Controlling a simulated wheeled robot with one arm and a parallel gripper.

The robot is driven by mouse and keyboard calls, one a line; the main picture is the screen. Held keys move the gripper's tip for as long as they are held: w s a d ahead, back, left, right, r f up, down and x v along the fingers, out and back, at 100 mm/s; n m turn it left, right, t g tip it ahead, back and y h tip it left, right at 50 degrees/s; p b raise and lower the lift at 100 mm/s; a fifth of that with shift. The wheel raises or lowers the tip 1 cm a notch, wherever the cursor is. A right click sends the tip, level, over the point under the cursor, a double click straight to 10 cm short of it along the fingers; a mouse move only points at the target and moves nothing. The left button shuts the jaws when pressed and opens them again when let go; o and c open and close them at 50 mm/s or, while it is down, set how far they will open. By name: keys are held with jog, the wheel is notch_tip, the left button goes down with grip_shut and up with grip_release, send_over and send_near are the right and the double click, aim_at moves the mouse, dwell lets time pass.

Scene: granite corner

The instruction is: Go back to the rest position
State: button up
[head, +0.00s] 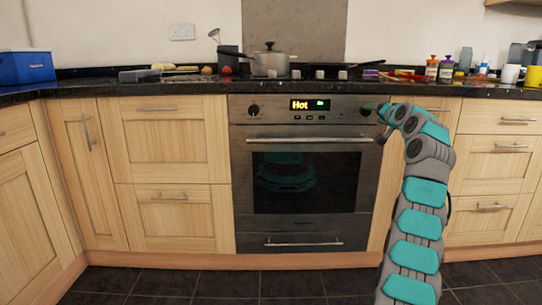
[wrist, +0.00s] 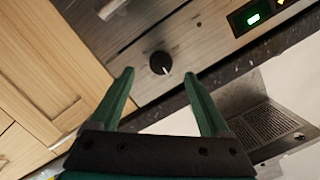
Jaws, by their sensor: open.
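My gripper (head: 374,108) is in front of the right end of the oven's control panel in the head view, at the right knob, which it partly hides. In the wrist view my gripper (wrist: 158,76) shows two green fingers spread apart with nothing between them. A black oven knob (wrist: 160,63) with a pale mark shows just beyond the fingertips. I cannot tell whether a finger touches it. The left knob (head: 254,110) is clear of my arm.
The dark worktop (head: 200,85) edge is just above the oven panel. A pot (head: 269,62) stands on the hob. A blue box (head: 26,67) is at the left; bottles (head: 446,69) and a yellow mug (head: 534,77) are at the right. The dark tiled floor (head: 230,284) is clear.

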jog(key=s+a+f+n+g+y+p, duration=0.25)
jog(key=s+a+g, duration=0.45)
jog(key=a, duration=0.6)
jog(key=s+a+f+g+p, duration=0.1)
jog(key=s+a+f, duration=0.15)
jog(key=s, duration=0.35)
jog(key=s+a+f+n+g+p, duration=0.1)
jog(key=s+a, duration=0.3)
jog(key=s, duration=0.2)
jog(key=s+a+f+g+p, duration=0.1)
jog(key=s+a, duration=0.2)
jog(key=s, duration=0.4)
jog(key=s+f+n+g+h+p, duration=0.1)
jog(key=s+f+g, duration=0.3)
jog(key=s, duration=1.1)
jog(key=s+d+f+n+g+h+p, duration=0.1)
jog(key=s+f, duration=0.5)
jog(key=s, duration=0.9)
jog(key=s+f+n+g+h+p, duration=0.25)
jog(key=s+f, duration=0.35)
jog(key=s, duration=1)
notch_tip(320, 180, down, 15)
jog(key=m+b, duration=0.1)
jog(key=b, duration=1.5)
jog(key=shift+w+g+y, duration=0.15)
jog(key=shift+g+y, duration=0.2)
jog(key=shift+y, duration=0.05)
jog(key=shift+d, duration=0.1)
